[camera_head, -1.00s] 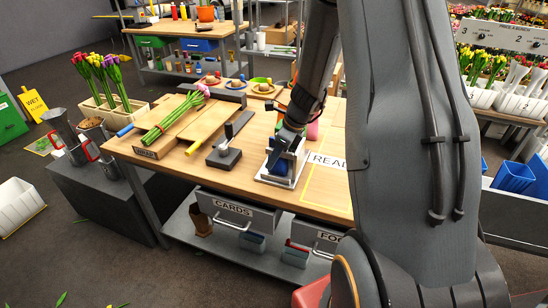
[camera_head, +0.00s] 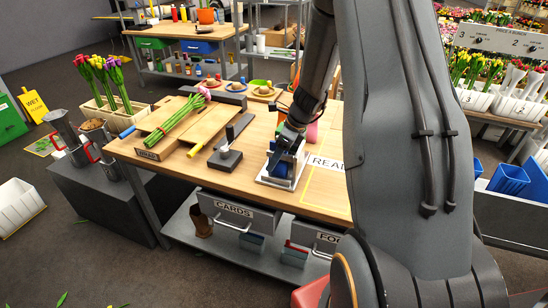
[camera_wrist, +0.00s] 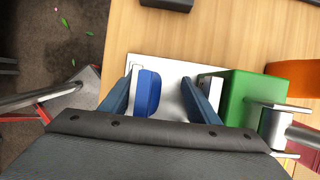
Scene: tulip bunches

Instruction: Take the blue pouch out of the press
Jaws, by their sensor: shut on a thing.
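The blue pouch (camera_wrist: 148,92) stands on edge between my gripper's two blue fingers in the wrist view, close to the left one. It also shows as a dark blue shape (camera_head: 281,169) in the head view. My gripper (camera_wrist: 157,95) is shut on it, low over the press; its palm hides the near end of the hold. The press (camera_head: 268,181) is a pale metal frame on the wooden bench; its white plate (camera_wrist: 175,68) lies under the fingers. A green block (camera_wrist: 232,97) stands just right of the right finger.
A dark block with an upright handle (camera_head: 226,158) stands left of the press. A tied tulip bunch (camera_head: 181,122) lies on a wooden board behind it. An orange object (camera_wrist: 290,72) is right of the green block. Bare bench lies in front.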

